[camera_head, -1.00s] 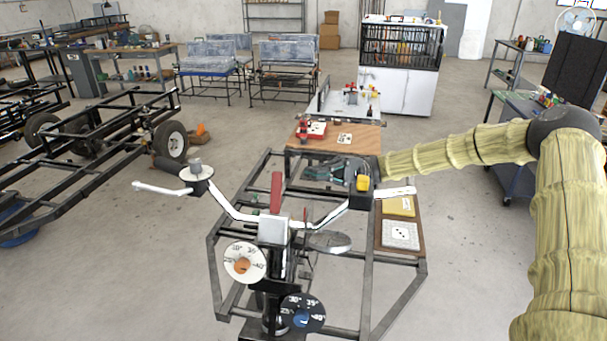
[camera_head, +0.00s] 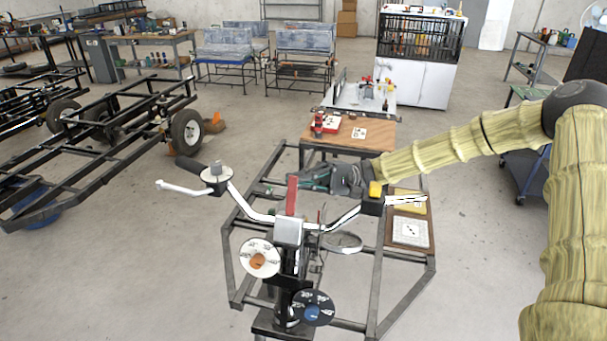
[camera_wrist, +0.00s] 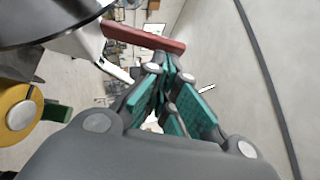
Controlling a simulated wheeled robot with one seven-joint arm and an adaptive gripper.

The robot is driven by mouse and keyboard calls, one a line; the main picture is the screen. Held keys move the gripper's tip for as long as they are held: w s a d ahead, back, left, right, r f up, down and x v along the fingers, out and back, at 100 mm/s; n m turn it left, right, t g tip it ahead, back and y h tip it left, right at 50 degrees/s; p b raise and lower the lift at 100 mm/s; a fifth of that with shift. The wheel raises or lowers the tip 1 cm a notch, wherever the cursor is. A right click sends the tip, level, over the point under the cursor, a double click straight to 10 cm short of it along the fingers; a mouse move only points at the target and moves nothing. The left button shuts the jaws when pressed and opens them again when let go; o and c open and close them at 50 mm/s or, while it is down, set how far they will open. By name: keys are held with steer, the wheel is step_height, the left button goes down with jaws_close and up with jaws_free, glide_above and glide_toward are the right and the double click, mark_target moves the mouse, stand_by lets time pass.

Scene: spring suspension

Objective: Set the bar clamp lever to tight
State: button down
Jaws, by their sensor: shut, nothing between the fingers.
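The red lever (camera_head: 291,195) stands nearly upright on top of the grey clamp block (camera_head: 288,232) in the middle of the handlebar (camera_head: 250,212). In the wrist view the red lever (camera_wrist: 145,36) crosses above my fingertips. My gripper (camera_head: 300,181), with teal finger pads, is just right of the lever and behind it in the head view. In the wrist view my gripper (camera_wrist: 163,72) is shut and empty, its tips close to the lever. I cannot tell whether they touch it.
A dial with an orange centre (camera_head: 260,258) and one with a blue centre (camera_head: 313,308) sit below the clamp. A yellow-topped black piece (camera_head: 375,190) is on the right bar. A black frame (camera_head: 235,268) surrounds the stand. A wooden table (camera_head: 375,135) stands behind.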

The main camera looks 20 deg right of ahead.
stand_by(0.4)
steer(key=shift+s+a+r+n+h+b, duration=0.3)
steer(key=shift+s+r+n+h+b, duration=0.25)
steer(key=shift+n+h+b, duration=0.3)
steer(key=shift+s+a+r+n+h+b, duration=0.3)
steer(key=shift+s+r+n+h+b, duration=0.25)
steer(key=shift+n+h+b, duration=0.3)
steer(key=shift+w, duration=0.1)
steer(key=b, duration=0.3)
glide_toward(292, 180)
steer(key=w+d+f, duration=0.2)
steer(key=w+d, duration=0.1)
steer(key=w, duration=0.2)
steer(key=shift+s+d+r, duration=0.2)
steer(key=shift+d, duration=0.25)
